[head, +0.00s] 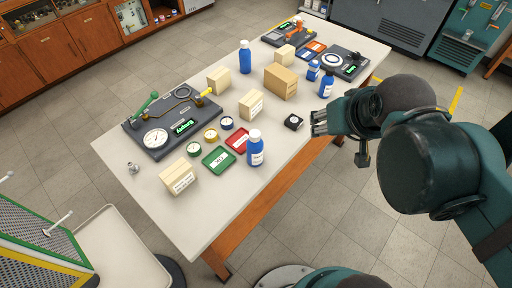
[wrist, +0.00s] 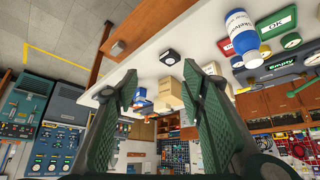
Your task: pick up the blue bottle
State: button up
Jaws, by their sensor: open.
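A small black device (head: 293,122) lies near my gripper. The table's near left corner is clear.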

jog(key=w+a+f+n+g+h, duration=0.25)
jog(key=w+a+n+h, duration=0.2)
jog(key=a+n, duration=0.8)
jog(key=s+a+r+n+t+h+b, duration=0.1)
jog(key=s+a+r+n+t+h, duration=0.15)
jog(key=a+n, duration=0.4)
jog(key=s+a+r+n+t+h, duration=0.2)
jog(key=a+n+t+h, duration=0.1)
jog(key=a+n, duration=0.4)
notch_tip(320, 180, down, 8)
jog(key=d+n, duration=0.1)
jog(key=shift+d+f, duration=0.2)
dwell(0.8)
jog(key=shift+d, duration=0.1)
